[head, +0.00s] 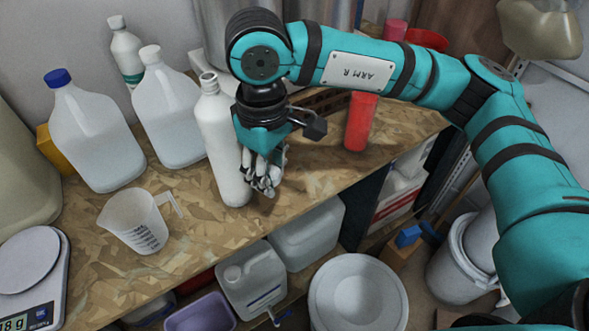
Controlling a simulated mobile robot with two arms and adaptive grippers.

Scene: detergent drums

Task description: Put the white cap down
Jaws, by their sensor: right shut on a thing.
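My right gripper (264,187) points down over the front part of the wooden bench, close to the right side of a tall white bottle (221,150). Its fingers are shut on the white cap, which is mostly hidden between them and hard to make out. The white bottle stands upright, and its neck looks open, with no cap on it. I cannot tell whether the fingers touch the bottle or the bench top. My left gripper is not in view.
A jug with a blue cap (95,135), a white-capped jug (168,110), a measuring jug (133,222) and a scale (32,265) stand left on the bench (190,235). A red cup (361,122) stands right. Bare bench lies around the gripper's right.

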